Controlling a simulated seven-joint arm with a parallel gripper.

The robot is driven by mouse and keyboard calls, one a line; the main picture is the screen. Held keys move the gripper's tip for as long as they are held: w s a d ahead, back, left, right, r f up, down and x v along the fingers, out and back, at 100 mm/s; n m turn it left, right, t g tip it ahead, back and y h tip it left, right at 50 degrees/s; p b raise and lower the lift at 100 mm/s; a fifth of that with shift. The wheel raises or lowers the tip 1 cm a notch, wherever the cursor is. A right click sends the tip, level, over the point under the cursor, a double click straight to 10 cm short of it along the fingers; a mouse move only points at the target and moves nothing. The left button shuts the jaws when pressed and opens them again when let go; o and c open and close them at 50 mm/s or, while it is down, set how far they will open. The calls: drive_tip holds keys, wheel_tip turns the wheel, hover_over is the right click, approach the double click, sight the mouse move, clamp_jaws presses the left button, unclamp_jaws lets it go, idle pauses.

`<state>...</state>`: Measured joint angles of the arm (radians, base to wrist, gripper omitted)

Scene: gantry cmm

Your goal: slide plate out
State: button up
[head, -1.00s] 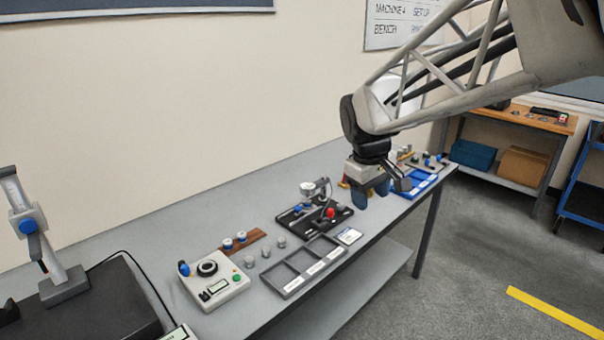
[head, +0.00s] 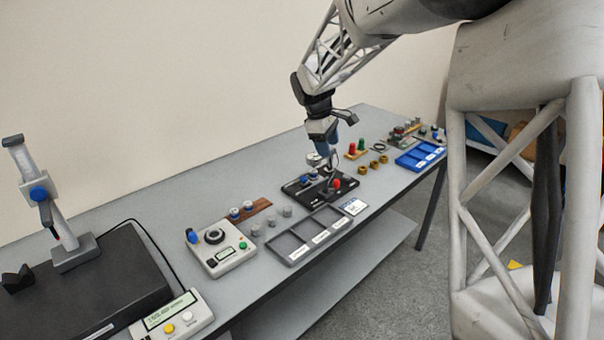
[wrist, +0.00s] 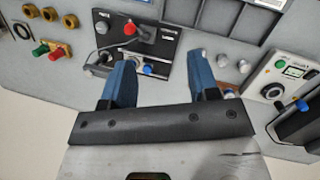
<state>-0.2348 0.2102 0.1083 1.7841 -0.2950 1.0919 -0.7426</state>
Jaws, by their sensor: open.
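A black fixture (head: 352,193) with a red knob (head: 337,183) sits mid-bench. It also shows in the wrist view (wrist: 168,55), with its red knob (wrist: 129,29), a metal lever and a blue button (wrist: 148,68) near its lower edge. I cannot make out a separate sliding plate on it. My gripper (head: 340,143) is above the back of the fixture, pointing down. In the wrist view my gripper (wrist: 161,62) has its two blue fingers spread apart with nothing between them. The left finger hides part of the fixture.
A grey compartment tray (head: 285,247) lies in front of the fixture, and a blue tray (head: 404,162) to its right. A control box (head: 218,253), grey knobs and a brown strip (head: 262,206) stand left. Brass rings (head: 374,164) lie right. The bench behind is clear.

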sight(303, 177)
drive_tip(key=w+a+f+n+h, duration=0.1)
drive_tip(key=w+a+f+n, duration=0.4)
drive_tip(key=w+a+f, duration=0.6)
drive_tip(key=w+f, duration=0.2)
drive_tip(key=w, duration=0.1)
drive_tip(key=shift+w+f+h, duration=0.2)
drive_tip(key=shift+w+h, duration=0.1)
drive_tip(key=shift+w, duration=0.1)
drive_tip(key=shift+f, duration=0.1)
drive_tip(key=shift+x, duration=3.85)
drive_tip(key=shift+s, duration=0.15)
